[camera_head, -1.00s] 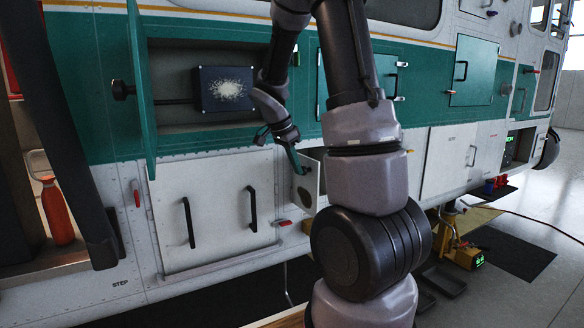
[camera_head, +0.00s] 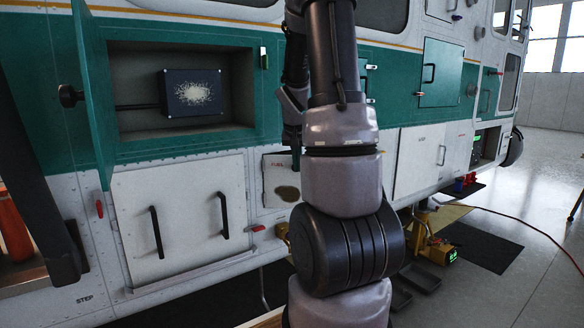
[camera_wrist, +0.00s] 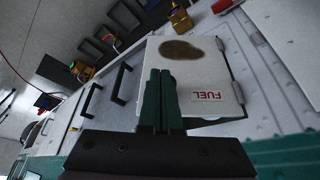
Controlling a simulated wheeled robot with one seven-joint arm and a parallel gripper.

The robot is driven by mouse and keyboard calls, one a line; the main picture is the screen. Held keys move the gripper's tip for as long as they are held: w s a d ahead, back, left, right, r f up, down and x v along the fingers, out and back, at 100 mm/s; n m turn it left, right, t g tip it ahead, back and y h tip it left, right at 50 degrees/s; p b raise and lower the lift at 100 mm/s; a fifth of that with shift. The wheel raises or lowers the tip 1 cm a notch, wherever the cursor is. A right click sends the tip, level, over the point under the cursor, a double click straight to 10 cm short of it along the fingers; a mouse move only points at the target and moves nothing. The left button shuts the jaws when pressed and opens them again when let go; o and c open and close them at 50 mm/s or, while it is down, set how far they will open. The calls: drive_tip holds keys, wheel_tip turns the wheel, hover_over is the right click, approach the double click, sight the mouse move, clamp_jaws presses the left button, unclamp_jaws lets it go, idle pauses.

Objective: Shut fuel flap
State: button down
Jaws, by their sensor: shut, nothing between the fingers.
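The fuel flap (camera_head: 281,183) is a small white panel with a red label and a brown stain, low on the helicopter's side, partly behind my arm. In the wrist view the fuel flap (camera_wrist: 195,75) shows its outer face, the FUEL label and hinges along its right edge. It looks swung nearly to the hull, but a dark gap shows by its label-end edge; I cannot tell if it is fully flush. My gripper (camera_wrist: 160,75) has its green fingers together and empty, in front of the flap's face; contact is unclear. In the head view my gripper (camera_head: 295,158) is mostly hidden.
A tall green door (camera_head: 92,90) stands open left of a bay holding a dark box (camera_head: 192,92). A white panel with two black handles (camera_head: 185,215) lies left of the flap. A yellow ground unit (camera_head: 437,248) and a red hose (camera_head: 500,218) are on the floor at right.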

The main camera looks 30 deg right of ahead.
drive_tip(key=w+d+n+y, duration=0.1)
drive_tip(key=w+d+n, duration=0.2)
drive_tip(key=w, duration=0.3)
drive_tip(key=shift+d+t, duration=0.4)
drive_tip(key=shift+d, duration=0.5)
